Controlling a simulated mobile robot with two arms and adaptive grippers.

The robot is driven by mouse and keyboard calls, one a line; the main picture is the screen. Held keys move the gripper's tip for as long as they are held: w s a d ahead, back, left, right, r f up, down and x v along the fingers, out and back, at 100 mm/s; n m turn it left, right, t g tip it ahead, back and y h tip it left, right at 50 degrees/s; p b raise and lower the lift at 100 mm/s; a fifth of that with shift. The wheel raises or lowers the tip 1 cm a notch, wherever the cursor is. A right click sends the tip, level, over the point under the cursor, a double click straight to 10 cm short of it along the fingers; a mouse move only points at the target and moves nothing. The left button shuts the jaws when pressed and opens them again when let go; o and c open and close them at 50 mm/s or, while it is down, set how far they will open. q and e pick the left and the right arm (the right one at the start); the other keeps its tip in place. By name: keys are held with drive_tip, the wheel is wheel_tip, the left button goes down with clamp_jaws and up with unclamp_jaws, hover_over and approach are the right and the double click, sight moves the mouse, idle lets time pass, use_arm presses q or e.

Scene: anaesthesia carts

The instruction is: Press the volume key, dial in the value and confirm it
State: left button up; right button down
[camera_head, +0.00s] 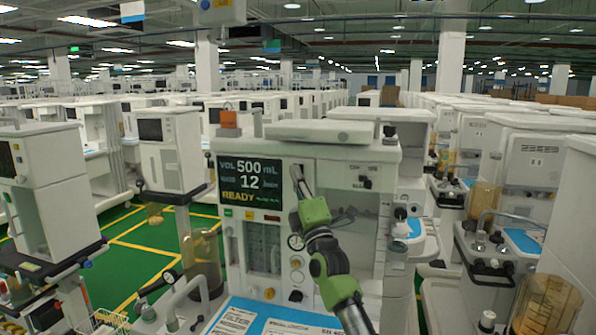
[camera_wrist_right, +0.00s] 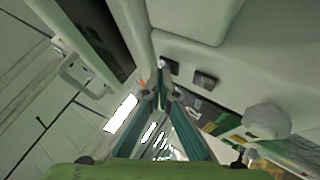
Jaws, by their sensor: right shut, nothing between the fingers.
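The cart's display (camera_head: 251,184) is a dark screen reading "VOL 500 mL", a second line with 12, and "READY" in yellow. My right gripper (camera_head: 297,170) is shut and empty, its tips at the right edge of the screen, overlapping the panel there. In the wrist view the closed fingertips (camera_wrist_right: 161,82) are by the panel, close to a small dark key (camera_wrist_right: 170,66) and a second dark key (camera_wrist_right: 205,80). Whether they touch is unclear. A pale knob (camera_wrist_right: 268,117) sits to their right. I cannot tell which key is volume. My left gripper is out of view.
A blue-topped worktop (camera_head: 262,312) juts out below the panel, under my right arm. A black knob (camera_head: 296,296) and gauges sit on the lower front. Neighbouring carts (camera_head: 505,150) stand close on the right. Green floor (camera_head: 135,250) is open on the left.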

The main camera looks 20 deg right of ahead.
drive_tip(key=shift+w+d, duration=0.2)
drive_tip(key=shift+w, duration=0.1)
idle(0.6)
drive_tip(key=shift+s+a+p, duration=0.45)
drive_tip(key=shift+s+p, duration=0.2)
drive_tip(key=shift+s, duration=0.1)
drive_tip(key=s+a+p, duration=0.1)
drive_tip(key=s+p, duration=0.1)
drive_tip(key=s+a+p, duration=0.2)
idle(0.4)
drive_tip(key=shift+d, duration=0.1)
idle(0.4)
